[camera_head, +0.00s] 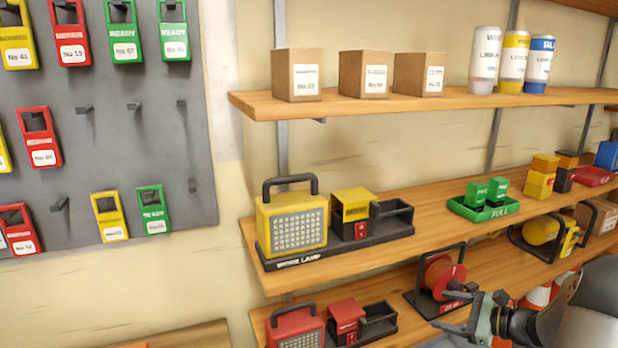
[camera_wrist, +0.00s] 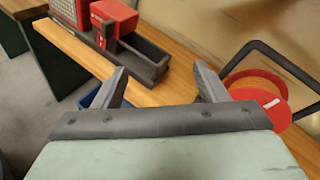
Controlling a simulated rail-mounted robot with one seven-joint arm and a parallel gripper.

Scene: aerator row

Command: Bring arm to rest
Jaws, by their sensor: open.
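My gripper (camera_head: 480,297) is at the lower right of the head view, in front of the lower shelf beside the red cable reel (camera_head: 441,277). In the wrist view my gripper (camera_wrist: 162,88) has its two fingers apart with nothing between them. Beyond the fingers is the wooden edge of a shelf (camera_wrist: 150,108). The reel (camera_wrist: 262,95) is to the right of the right finger, and I cannot tell how close it is.
A red work lamp (camera_head: 297,327) and a black tray with a red box (camera_head: 346,316) stand on the lower shelf. Above are a yellow lamp (camera_head: 292,222) and a green tray (camera_head: 480,212). A grey pegboard (camera_head: 95,150) with coloured tags hangs at left.

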